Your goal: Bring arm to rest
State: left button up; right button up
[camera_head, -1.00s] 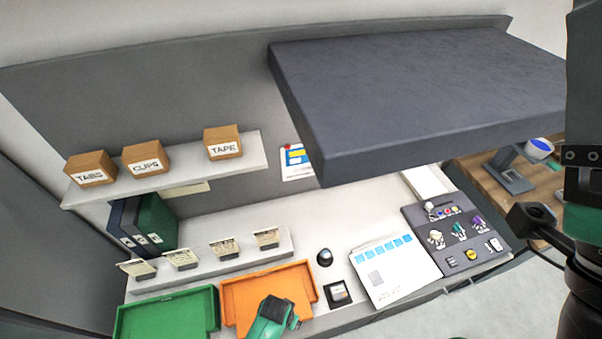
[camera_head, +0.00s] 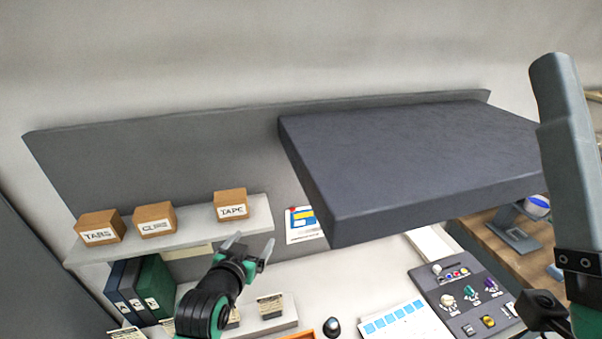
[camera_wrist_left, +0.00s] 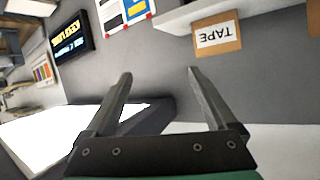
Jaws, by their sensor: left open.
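My left gripper (camera_head: 248,248) is raised in front of the shelf, below the TAPE box, in the head view. Its two fingers are spread apart with nothing between them. In the left wrist view the open fingers (camera_wrist_left: 158,100) point toward the grey back panel, and the TAPE box (camera_wrist_left: 217,36) shows upside down at the upper right. My other arm (camera_head: 572,170) stands upright at the right edge of the head view. Its gripper fingers cannot be made out there.
A shelf (camera_head: 180,247) holds boxes marked TABS (camera_head: 99,231), CLIPS (camera_head: 155,220) and TAPE (camera_head: 231,206). A large dark slab (camera_head: 410,165) overhangs the desk. Below are binders (camera_head: 150,290), a card ledge (camera_head: 285,322), a round dark object (camera_head: 331,327) and a control panel (camera_head: 468,295).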

pick_arm(q)
jog(key=s+a+r+t, duration=0.1)
jog(key=a+r+t, duration=0.1)
jog(key=r, duration=0.6)
jog(key=s+a+r+t, duration=0.1)
jog(key=r+t, duration=0.1)
jog(key=r, duration=0.6)
jog(key=s+a+r+n+t, duration=0.2)
jog(key=s+r+t, duration=0.8)
jog(key=s+r, duration=1.4)
jog(key=shift+a+r, duration=0.55)
jog(key=shift+a, duration=0.25)
jog(key=shift+w, duration=0.1)
jog(key=shift+d, duration=0.1)
